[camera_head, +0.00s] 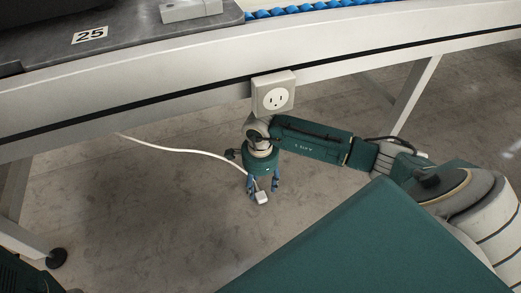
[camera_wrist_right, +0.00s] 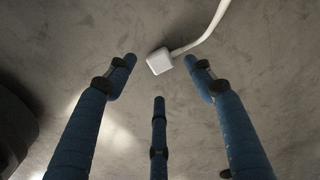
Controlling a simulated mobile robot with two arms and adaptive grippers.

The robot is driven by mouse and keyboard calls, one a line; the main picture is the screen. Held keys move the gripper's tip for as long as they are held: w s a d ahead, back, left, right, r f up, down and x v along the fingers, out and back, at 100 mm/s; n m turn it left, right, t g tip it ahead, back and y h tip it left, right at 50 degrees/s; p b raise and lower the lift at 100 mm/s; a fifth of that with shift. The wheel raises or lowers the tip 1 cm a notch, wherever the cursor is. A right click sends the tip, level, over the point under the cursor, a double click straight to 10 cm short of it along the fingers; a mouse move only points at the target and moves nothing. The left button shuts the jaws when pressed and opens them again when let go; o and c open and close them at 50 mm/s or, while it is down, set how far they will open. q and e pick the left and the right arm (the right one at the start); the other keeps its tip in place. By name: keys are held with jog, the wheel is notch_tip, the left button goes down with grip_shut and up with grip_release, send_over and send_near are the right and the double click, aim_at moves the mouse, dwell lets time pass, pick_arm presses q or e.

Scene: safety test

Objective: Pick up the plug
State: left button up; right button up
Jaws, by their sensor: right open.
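The white plug (camera_head: 262,197) is at the end of a white cord (camera_head: 180,149) that runs in from the left, below the table. In the right wrist view the plug (camera_wrist_right: 159,61) shows near the spread blue fingertips, with its cord leading up and right. My right gripper (camera_head: 263,188) points down at the plug and is open, its fingers around or just above it. I cannot tell whether any finger touches it. A white wall socket (camera_head: 273,94) is mounted on the table's front edge, above the gripper. My left gripper does not show.
The table's pale front rail (camera_head: 150,85) runs across above my right arm. A table leg (camera_head: 414,95) stands at the right, and another leg with a black foot (camera_head: 56,258) at lower left. The grey floor (camera_head: 130,220) is otherwise clear around the plug.

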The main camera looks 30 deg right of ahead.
aim_at(262, 195)
jog(key=shift+s+d+f+b, duration=0.1)
jog(key=shift+d+f+b, duration=0.1)
jog(key=shift+f+b, duration=1.25)
jog(key=shift+s+d+f+b, duration=0.1)
jog(key=shift+d+f+b, duration=0.05)
jog(key=shift+f+b, duration=1.25)
jog(key=shift+f+p, duration=0.1)
jog(key=shift+p, duration=0.2)
jog(key=c, duration=1.3)
notch_tip(262, 195, up, 10)
jog(key=p, duration=0.7)
